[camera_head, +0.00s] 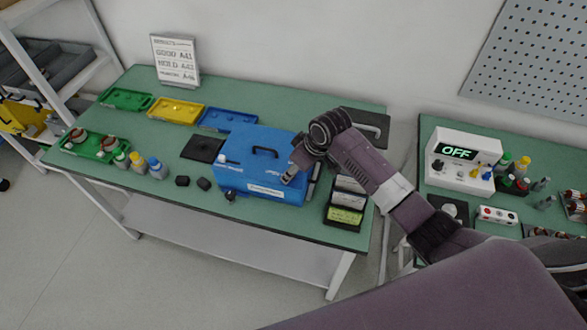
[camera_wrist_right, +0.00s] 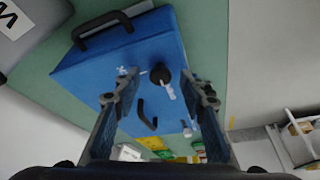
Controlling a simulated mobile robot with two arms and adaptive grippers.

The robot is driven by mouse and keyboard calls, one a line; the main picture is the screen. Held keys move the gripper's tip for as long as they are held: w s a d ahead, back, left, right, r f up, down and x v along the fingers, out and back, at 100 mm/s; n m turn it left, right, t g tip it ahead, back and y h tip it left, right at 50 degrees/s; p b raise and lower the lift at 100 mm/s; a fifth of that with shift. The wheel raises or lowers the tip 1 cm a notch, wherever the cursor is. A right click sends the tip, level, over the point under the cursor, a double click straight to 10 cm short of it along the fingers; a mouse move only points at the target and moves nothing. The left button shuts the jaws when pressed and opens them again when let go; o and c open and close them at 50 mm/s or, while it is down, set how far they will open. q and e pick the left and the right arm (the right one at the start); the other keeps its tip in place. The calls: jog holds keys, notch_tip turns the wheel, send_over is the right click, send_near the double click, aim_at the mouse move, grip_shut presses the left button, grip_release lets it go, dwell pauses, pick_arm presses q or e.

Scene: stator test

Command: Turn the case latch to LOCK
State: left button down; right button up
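The blue case (camera_head: 240,176) stands on the green table in the head view, with a black carry handle (camera_head: 265,152) on top. It also fills the middle of the right wrist view (camera_wrist_right: 105,68). There, a round black latch knob (camera_wrist_right: 160,75) with a white pointer sits on the case. Small white marks lie beside it, too small to read. My right gripper (camera_wrist_right: 160,88) is open, its fingers on either side of the knob with gaps visible. In the head view my right gripper (camera_head: 289,176) is over the case's right part and hides the latch. My left gripper is not in view.
A black rack with labelled cards (camera_head: 346,204) stands right of the case. A dark plate with a handle (camera_head: 365,127) lies behind it. Green, yellow and blue trays (camera_head: 176,110) line the back left. Small bottles (camera_head: 137,162) and black blocks (camera_head: 182,181) stand to the left.

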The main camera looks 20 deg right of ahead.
grip_shut()
